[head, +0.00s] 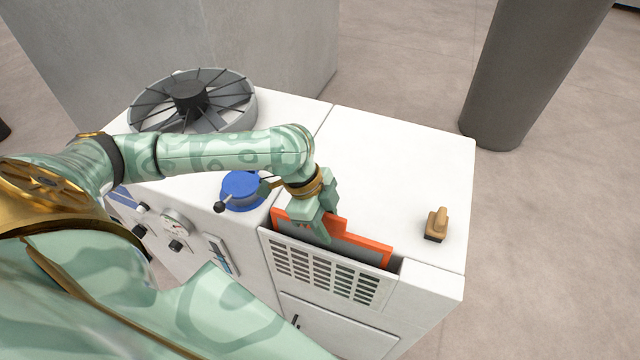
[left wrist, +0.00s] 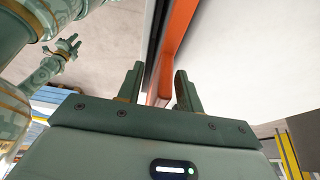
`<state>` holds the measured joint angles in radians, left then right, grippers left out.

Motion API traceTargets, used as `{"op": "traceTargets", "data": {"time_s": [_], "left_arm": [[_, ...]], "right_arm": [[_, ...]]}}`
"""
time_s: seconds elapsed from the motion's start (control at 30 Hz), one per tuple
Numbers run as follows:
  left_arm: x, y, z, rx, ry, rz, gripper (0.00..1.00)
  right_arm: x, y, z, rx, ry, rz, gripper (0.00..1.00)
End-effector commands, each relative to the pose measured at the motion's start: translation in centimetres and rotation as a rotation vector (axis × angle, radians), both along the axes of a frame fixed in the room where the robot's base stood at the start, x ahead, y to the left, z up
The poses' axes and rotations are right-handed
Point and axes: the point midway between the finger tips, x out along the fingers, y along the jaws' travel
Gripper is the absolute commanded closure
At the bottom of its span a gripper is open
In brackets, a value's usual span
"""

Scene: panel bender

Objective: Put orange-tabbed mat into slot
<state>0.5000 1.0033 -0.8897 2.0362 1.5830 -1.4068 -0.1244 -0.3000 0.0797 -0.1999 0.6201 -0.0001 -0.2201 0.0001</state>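The orange-tabbed mat (head: 365,248), dark grey with an orange upper edge, stands on edge in the slot (head: 396,264) behind the grille at the front of the white machine. Its orange edge rises above the machine top; its lower part is hidden. My left gripper (head: 318,222) is over the mat's upper edge, with fingers apart. In the left wrist view the fingers (left wrist: 158,92) stand apart, with the orange edge (left wrist: 174,45) showing between and beyond them. My right gripper (left wrist: 67,46) shows small in the left wrist view, its fingers seemingly apart.
The white machine top (head: 400,160) is mostly clear. A fan wheel (head: 192,98) lies at the back left, a blue round part (head: 241,188) beside my left wrist, and a tan handle (head: 437,222) at the right. A grey column (head: 525,75) stands behind.

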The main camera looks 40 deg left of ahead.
Motion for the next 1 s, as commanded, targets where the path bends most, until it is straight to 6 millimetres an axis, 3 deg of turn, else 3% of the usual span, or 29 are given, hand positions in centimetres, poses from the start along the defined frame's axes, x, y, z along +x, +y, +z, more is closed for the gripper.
{"op": "traceTargets", "data": {"time_s": [0.6,0.8,1.0], "left_arm": [[-1.2,5.2,13.1,0.001,-0.004,0.002,0.64],[-1.4,5.9,14.6,0.0,-0.001,0.0,0.64],[-1.4,5.9,14.7,0.0,-0.001,0.0,0.64]], "right_arm": [[0.1,0.0,2.2,0.0,-0.002,0.0,0.67],[0.1,0.0,2.4,0.0,-0.003,0.0,0.67],[0.1,0.0,2.3,0.0,-0.003,0.0,0.67]]}}
